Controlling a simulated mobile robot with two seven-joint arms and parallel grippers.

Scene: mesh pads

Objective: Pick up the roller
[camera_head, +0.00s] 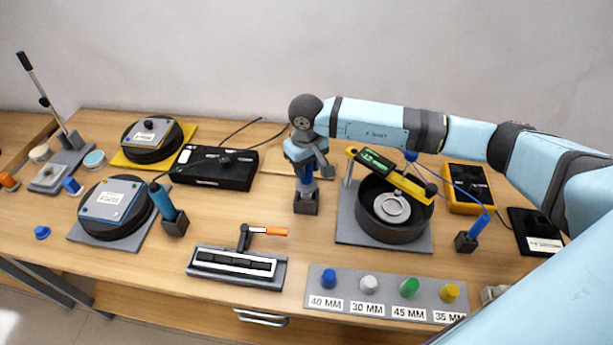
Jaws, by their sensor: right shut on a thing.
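A tool with an orange handle (268,231) and a black bent arm lies at the back edge of a grey tray with a black-and-white strip (236,265); it looks like a roller. My right gripper (307,178) reaches in from the right and points down, behind and right of that tool and apart from it. It is shut on a blue upright piece (306,189) that stands at a small black block (306,204). The fingers mostly hide this piece, so I cannot tell what it is. My left gripper is not in view.
A round dark pan (396,231) with a yellow gauge bar (394,174) stands on the right. A grey board with colored knobs (388,299) lies in front. Blue tools (161,201) with cables stand in black blocks. Two round pads (115,208) are on the left.

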